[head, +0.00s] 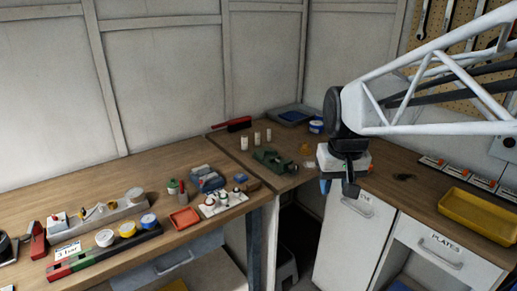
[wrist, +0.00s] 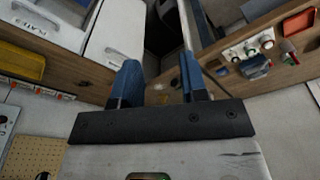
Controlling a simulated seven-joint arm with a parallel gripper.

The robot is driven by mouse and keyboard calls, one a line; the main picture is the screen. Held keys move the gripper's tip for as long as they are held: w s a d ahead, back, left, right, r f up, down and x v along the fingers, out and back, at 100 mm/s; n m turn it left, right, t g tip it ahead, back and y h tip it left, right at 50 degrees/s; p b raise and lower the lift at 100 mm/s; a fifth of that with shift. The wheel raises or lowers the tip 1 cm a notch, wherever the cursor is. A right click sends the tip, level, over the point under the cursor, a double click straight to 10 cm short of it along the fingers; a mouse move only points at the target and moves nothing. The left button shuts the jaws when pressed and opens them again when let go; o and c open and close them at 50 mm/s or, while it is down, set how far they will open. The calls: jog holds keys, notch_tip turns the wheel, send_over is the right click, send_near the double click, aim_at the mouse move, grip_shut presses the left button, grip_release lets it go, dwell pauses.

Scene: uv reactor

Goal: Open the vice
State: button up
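A small dark green vice (head: 272,160) sits on the wooden corner bench, left of my gripper in the head view. Whether its jaws are apart is too small to tell. My gripper (head: 338,186) hangs over the bench's front edge, to the right of the vice and apart from it. In the wrist view my gripper (wrist: 161,82) shows two blue fingers spread apart with nothing between them. I cannot make out the vice in the wrist view.
White bottles (head: 257,138) and a grey tray (head: 290,115) stand behind the vice. A white panel with knobs (head: 223,200) and a red tray (head: 184,218) lie on the left bench. A yellow tray (head: 480,222) is at right. A dark gap (head: 292,235) separates the cabinets.

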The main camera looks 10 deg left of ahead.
jog(key=w+a+n, duration=0.1)
jog(key=w+a, duration=0.8)
jog(key=n+g, duration=0.2)
jog(key=n, duration=0.2)
send_over(201, 180)
notch_tip(201, 180, down, 13)
jog(key=shift+a+f, duration=0.1)
jog(key=shift+f, duration=0.05)
jog(key=shift+f, duration=0.1)
jog(key=shift+f, duration=3.8)
grip_shut()
